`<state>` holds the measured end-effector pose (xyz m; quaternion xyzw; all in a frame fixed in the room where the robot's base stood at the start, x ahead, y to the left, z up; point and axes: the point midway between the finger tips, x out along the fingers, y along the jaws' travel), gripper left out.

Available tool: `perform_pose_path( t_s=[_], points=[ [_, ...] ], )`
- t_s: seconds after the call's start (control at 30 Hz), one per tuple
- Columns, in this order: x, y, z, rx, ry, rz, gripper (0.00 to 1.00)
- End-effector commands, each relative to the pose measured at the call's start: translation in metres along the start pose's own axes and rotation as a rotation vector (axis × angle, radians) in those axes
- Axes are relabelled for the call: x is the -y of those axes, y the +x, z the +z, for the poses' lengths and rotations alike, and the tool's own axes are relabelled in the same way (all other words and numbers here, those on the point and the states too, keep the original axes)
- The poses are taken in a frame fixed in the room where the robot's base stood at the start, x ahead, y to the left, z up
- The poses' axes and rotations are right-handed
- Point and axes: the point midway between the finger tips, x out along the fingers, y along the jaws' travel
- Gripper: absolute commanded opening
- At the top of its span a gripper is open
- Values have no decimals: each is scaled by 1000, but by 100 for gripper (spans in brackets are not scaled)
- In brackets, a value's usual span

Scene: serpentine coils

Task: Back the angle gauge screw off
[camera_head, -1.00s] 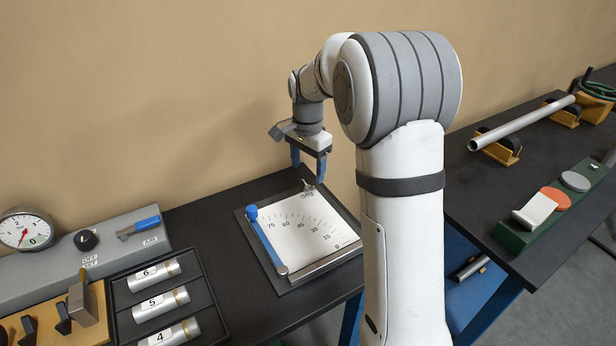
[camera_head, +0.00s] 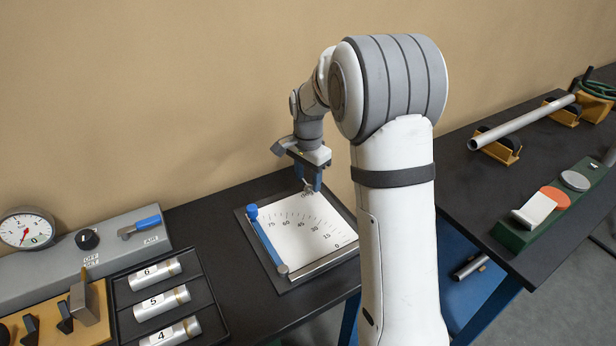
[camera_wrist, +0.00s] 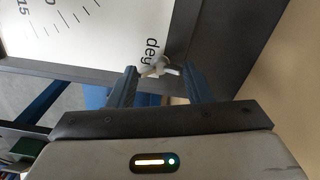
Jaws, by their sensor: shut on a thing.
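The angle gauge (camera_head: 304,226) is a white dial plate in a dark frame on the black bench, marked from 0 to 75, with a blue arm (camera_head: 265,238) along its left side. Its screw (camera_head: 307,187), a small grey wing-shaped piece, is at the back corner of the plate. My gripper (camera_head: 307,186) points down over that corner, its blue fingers around the screw. In the wrist view the screw (camera_wrist: 157,68) sits between the fingertips, beside the letters "deg". My gripper is shut on it. The screw's lower part is hidden.
Left of the gauge are a tray (camera_head: 205,290) of numbered cylinders and a grey panel (camera_head: 60,262) with a dial gauge (camera_head: 27,229) and a blue-handled lever (camera_head: 140,225). On the right bench are a pipe (camera_head: 520,122) on yellow supports and a green block (camera_head: 548,207). The wall is close behind.

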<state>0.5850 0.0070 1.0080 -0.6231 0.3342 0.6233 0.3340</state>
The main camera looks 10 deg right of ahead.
Motion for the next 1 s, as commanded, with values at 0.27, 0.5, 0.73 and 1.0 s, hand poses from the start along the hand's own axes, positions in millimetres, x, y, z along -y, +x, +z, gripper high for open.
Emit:
perform_pose_path(
  t_s=[0.27,0.5,0.73,1.0],
  points=[
    [0,0,0,0,-1,-1,22],
    [0,0,-1,-1,-52,-1,22],
    [0,0,-1,-1,-199,-1,22],
    [0,1,-1,0,-449,0,22]
  ],
)
